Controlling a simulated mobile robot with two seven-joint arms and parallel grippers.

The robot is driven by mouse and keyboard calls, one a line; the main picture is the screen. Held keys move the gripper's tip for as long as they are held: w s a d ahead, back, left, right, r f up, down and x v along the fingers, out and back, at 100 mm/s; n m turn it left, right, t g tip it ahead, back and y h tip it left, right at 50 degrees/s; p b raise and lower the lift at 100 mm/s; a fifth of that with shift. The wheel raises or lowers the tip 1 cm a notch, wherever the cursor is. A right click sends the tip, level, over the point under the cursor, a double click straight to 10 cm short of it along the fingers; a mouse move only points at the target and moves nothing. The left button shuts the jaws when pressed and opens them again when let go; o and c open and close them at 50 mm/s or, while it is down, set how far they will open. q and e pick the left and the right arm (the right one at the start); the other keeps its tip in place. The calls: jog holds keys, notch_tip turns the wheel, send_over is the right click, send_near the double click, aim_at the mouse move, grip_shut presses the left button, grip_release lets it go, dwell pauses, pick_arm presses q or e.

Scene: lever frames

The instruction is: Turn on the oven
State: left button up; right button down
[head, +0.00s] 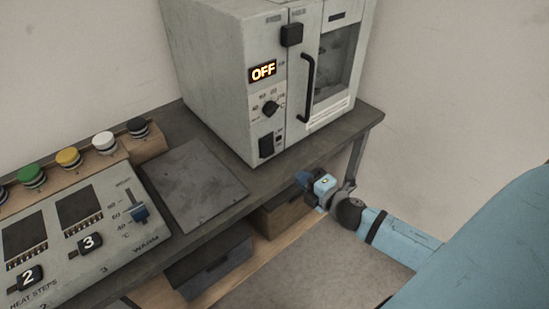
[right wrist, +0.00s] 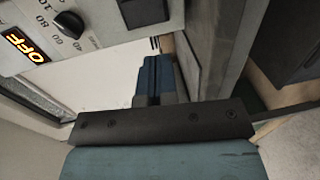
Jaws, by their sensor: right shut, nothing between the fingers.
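The oven (head: 220,85) is a pale grey box on the bench, with a lit display reading OFF (head: 262,72). Below the display are a round black dial (head: 270,108) and a black rocker-like switch (head: 266,146). The door has a black vertical handle (head: 306,88) and looks closed. My right gripper (head: 304,179) is shut and empty, at the bench's front edge below the oven, apart from its controls. In the right wrist view its fingers (right wrist: 154,78) are together, with the dial (right wrist: 69,23) and switch (right wrist: 143,11) beyond. My left gripper is not in view.
The bench (head: 345,124) holds a dark flat plate (head: 193,183) left of the oven. Further left are a heat-step panel (head: 120,240) and several coloured buttons (head: 68,157). Drawers or bins (head: 285,208) sit under the bench. Floor in front is clear.

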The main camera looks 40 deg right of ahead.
aim_at(269, 155)
jog(key=w, duration=0.3)
jog(key=w+f, duration=0.1)
jog(key=w, duration=0.3)
jog(key=w+a, duration=0.1)
jog(key=w, duration=0.2)
jog(key=shift+w+f+p, duration=0.15)
jog(key=shift+w+p, duration=0.15)
jog(key=shift+w, duration=0.1)
jog(key=shift+w+f, duration=0.1)
jog(key=shift+w, duration=0.55)
jog(key=shift+w, duration=0.1)
jog(key=shift+w+f, duration=0.1)
jog(key=shift+w, duration=0.05)
jog(key=shift+f, duration=0.1)
